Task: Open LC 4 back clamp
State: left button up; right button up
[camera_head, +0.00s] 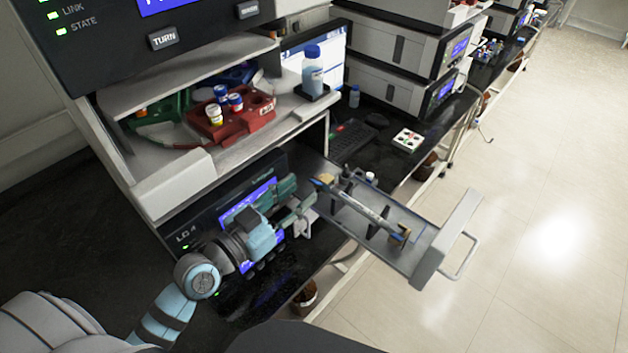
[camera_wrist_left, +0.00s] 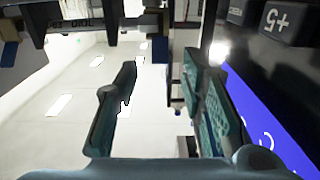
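The LC 4 unit (camera_head: 186,236) sits low in the stack, with its drawer (camera_head: 425,265) pulled out to the right. A slim metallic column (camera_head: 366,207) lies along the drawer in dark holders. A tan and blue clamp (camera_head: 324,181) is at its back end, close to the unit. A similar clamp (camera_head: 399,234) is at the front end. I cannot tell whether the back clamp is open or shut. My left gripper (camera_head: 304,205) is just left of the back clamp, apparently apart from it. In the left wrist view its fingers (camera_wrist_left: 160,95) are apart, with nothing clearly between them. My right gripper is out of view.
Red rack (camera_head: 245,122) and green rack (camera_head: 160,128) with vials stand on the shelf above. A blue-capped bottle (camera_head: 312,75) stands on the tray above the drawer. A keyboard (camera_head: 350,140) lies behind. The floor right of the drawer is clear.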

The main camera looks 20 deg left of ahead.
aim_at(313, 181)
pick_arm(q)
jog(key=x, duration=0.5)
jog(key=shift+w, duration=0.2)
jog(key=shift+c, duration=0.6)
grip_shut()
